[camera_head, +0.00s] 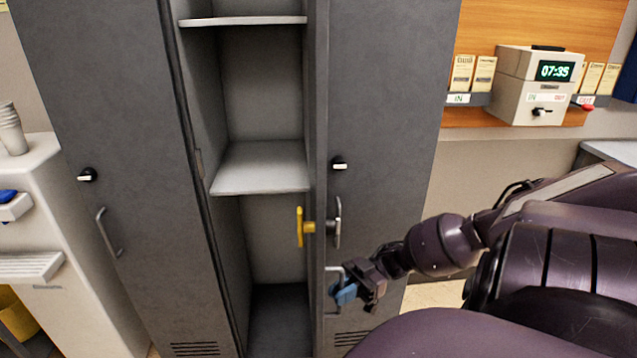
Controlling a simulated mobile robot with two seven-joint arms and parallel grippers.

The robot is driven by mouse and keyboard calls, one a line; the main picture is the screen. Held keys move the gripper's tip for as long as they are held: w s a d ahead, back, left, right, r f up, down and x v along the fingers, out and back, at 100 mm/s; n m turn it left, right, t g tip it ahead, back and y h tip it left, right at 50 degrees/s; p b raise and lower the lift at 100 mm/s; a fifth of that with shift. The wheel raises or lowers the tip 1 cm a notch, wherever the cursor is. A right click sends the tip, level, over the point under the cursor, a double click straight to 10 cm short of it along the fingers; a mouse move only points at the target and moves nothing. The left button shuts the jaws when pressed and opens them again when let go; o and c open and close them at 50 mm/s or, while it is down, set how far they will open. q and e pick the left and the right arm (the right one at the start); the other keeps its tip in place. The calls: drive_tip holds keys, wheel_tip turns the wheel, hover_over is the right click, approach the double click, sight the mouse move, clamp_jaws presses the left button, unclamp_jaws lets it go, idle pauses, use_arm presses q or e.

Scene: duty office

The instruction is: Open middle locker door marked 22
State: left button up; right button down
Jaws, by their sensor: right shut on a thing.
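The middle locker stands open. Its pale shelf (262,168) and grey interior show between the two neighbouring lockers. Its door (319,120) is swung out and seen nearly edge-on at the right of the opening; no number 22 is readable. A yellow part (300,227) sticks out on the inner side of the door. A metal bar handle (329,272) shows low beside the door edge. My right gripper (342,290), with blue fingertips, is shut on this handle. The fingertips hide part of it. My left gripper is not in view.
The left locker (110,110) and right locker (385,110) are shut, with knobs and bar handles. A white unit with cups (11,130) stands far left. A clock box (540,80) and trays sit at upper right. My right arm fills the lower right.

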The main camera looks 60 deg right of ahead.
drive_tip(key=shift+s+d, duration=0.7)
drive_tip(key=shift+d, duration=0.1)
drive_tip(key=c, duration=1.2)
unclamp_jaws()
drive_tip(key=b+v, duration=0.1)
drive_tip(key=v, duration=1)
drive_tip(key=shift+b, duration=0.3)
